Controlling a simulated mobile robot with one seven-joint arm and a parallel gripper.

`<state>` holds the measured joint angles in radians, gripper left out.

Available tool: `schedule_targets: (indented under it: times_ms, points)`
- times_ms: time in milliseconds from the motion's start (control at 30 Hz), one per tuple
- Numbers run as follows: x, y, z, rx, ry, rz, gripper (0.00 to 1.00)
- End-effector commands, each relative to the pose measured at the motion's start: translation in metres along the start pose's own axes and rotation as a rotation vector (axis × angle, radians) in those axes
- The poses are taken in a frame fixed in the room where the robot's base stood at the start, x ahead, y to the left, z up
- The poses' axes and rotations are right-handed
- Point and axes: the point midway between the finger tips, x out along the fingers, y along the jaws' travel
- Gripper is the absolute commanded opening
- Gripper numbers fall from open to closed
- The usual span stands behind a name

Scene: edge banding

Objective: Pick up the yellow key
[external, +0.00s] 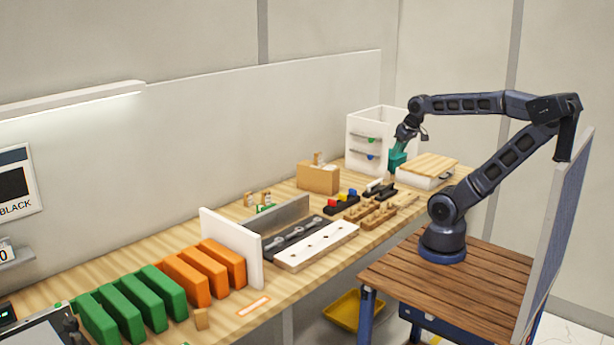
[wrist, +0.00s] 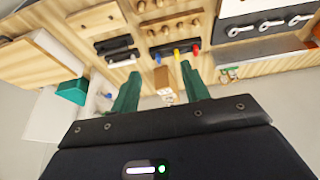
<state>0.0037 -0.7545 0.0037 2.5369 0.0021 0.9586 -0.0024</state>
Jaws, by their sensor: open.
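The yellow key (external: 343,198) appears as a small yellow piece in a black rack (external: 341,207) on the workbench, with a red and a blue piece beside it.
A white shelf unit (external: 370,124) and a wood-topped white box (external: 432,165) stand close to my gripper. Black holders (external: 378,189) and wooden peg racks (external: 378,216) lie near the key rack. A wooden box (external: 318,178) stands behind it. Orange and green blocks fill the left.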

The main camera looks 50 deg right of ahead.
Motion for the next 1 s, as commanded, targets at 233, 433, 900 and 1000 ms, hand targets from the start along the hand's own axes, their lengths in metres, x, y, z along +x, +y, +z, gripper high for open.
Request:
schedule_targets:
  times_ms: [233, 433, 900, 1000]
  points:
    - [0.000, 0.000, 0.000, 0.000, 0.000, 0.000, 0.65]
    - [0.000, 0.000, 0.000, 0.000, 0.000, 0.000, 0.65]
    - [0.034, -0.004, -0.048, -0.340, -0.137, 0.051, 0.65]
    - [0.047, -0.007, -0.062, -0.450, -0.180, 0.061, 0.65]
